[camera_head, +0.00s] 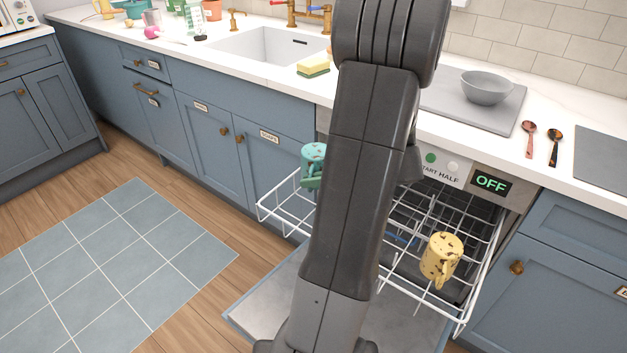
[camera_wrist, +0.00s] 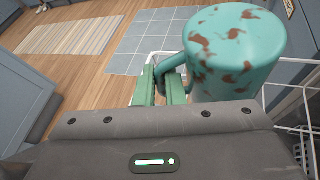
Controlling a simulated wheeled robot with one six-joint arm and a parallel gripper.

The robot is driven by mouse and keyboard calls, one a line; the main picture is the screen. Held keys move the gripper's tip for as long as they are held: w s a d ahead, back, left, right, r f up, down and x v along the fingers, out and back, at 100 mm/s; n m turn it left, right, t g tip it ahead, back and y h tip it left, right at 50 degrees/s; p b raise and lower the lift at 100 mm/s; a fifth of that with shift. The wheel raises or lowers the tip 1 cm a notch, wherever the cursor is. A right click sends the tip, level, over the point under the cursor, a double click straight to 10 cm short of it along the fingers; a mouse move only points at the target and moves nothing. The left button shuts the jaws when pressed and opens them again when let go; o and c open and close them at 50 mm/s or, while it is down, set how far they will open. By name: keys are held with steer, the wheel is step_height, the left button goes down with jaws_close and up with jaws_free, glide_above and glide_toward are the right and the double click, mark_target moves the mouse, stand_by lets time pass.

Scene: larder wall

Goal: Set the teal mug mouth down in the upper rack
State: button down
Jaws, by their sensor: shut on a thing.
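The teal mug (camera_wrist: 235,45) has brown blotches and is held mouth down, its closed base facing up in the wrist view. My gripper (camera_wrist: 165,82) is shut on its handle with green fingers. In the head view the mug (camera_head: 313,152) shows just left of my arm, by the left part of the white wire upper rack (camera_head: 275,212), which is pulled out of the dishwasher. My arm hides part of the mug and the rack's middle. I cannot tell whether the mug touches the rack wires.
A yellow blotched mug (camera_head: 441,258) stands mouth down at the rack's right. The open dishwasher door (camera_head: 260,305) lies below. The counter above holds a sponge (camera_head: 313,66), a grey bowl (camera_head: 486,87) and two spoons (camera_head: 528,140). The rack's left part looks free of other dishes.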

steer(key=shift+f+b, duration=3.05)
steer(key=shift+f, duration=2.05)
steer(key=c, duration=1.4)
jaws_free()
steer(key=shift+c, duration=0.2)
steer(key=p+v, duration=0.3)
steer(key=v, duration=1)
steer(key=shift+s+d+r, duration=0.15)
steer(key=shift+s+d, duration=0.05)
steer(key=shift+d, duration=0.15)
steer(key=shift+a, duration=0.1)
